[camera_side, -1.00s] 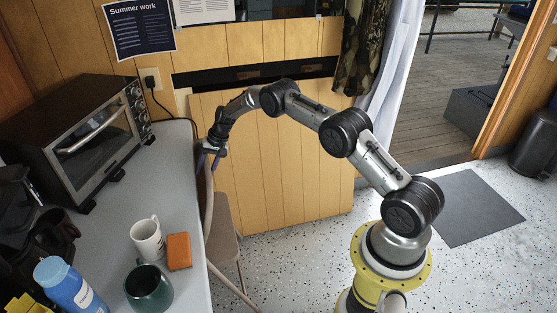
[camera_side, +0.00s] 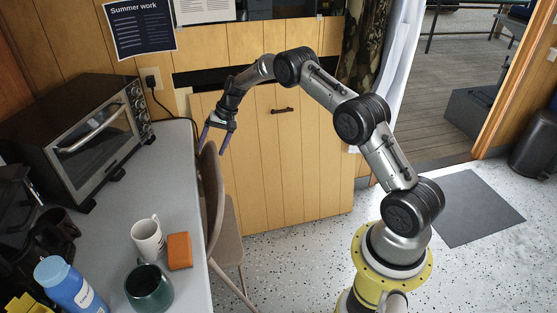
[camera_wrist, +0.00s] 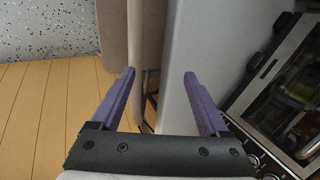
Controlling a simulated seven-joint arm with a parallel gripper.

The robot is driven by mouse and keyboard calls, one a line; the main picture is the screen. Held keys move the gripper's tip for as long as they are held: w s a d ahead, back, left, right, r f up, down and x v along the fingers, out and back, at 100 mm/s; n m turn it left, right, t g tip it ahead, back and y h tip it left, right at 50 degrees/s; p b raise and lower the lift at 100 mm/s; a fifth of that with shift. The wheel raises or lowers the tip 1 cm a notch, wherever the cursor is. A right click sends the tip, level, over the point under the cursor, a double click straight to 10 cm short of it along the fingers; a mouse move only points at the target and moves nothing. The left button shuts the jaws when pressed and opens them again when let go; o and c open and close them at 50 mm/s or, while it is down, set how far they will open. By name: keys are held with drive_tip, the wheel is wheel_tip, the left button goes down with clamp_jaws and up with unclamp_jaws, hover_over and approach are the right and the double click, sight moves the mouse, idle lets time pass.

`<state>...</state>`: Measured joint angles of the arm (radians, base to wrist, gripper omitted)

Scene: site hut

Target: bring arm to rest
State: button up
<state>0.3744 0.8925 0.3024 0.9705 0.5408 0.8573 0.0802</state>
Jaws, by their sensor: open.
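My gripper (camera_side: 213,141) is open and empty, with its purple fingers pointing down. In the side view it hangs at the right edge of the grey table, by the top of the chair back. In the wrist view my gripper (camera_wrist: 159,73) has its two fingers spread wide, with nothing between them. The table edge and the chair back show below and beyond the fingers. My arm is arched up from its yellow base.
The chair (camera_side: 229,225) stands against the table (camera_side: 185,205). A toaster oven (camera_side: 85,130) is at the table's back. A white mug (camera_side: 147,240), orange sponge (camera_side: 179,251), green mug (camera_side: 149,288) and blue bottle (camera_side: 68,284) stand nearer. Floor right of the chair is clear.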

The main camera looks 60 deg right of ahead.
drive_tip(key=s+a+r+n+t, duration=0.1)
drive_tip(key=a+r, duration=0.2)
drive_tip(key=r, duration=0.8)
drive_tip(key=s+a+r+n+t, duration=0.1)
drive_tip(key=a+r, duration=0.2)
drive_tip(key=r, duration=0.8)
drive_tip(key=s+a+r+n+h, duration=0.1)
drive_tip(key=s+a+r, duration=0.3)
drive_tip(key=s+r, duration=0.2)
drive_tip(key=s+a+r+n, duration=0.2)
drive_tip(key=s+a+r, duration=0.1)
drive_tip(key=s+r, duration=0.3)
drive_tip(key=s+a+r+n+t, duration=0.1)
drive_tip(key=s+a, duration=0.1)
drive_tip(key=s, duration=0.6)
drive_tip(key=s+a+r+n, duration=0.1)
drive_tip(key=s+a, duration=0.1)
drive_tip(key=s, duration=0.6)
drive_tip(key=s+d+f+n+g+h, duration=0.1)
drive_tip(key=s+d+f+n+h, duration=0.1)
drive_tip(key=s+f, duration=0.8)
drive_tip(key=s, duration=0.4)
drive_tip(key=shift+s+f, duration=0.35)
drive_tip(key=shift+f, duration=0.05)
drive_tip(key=shift+d, duration=0.1)
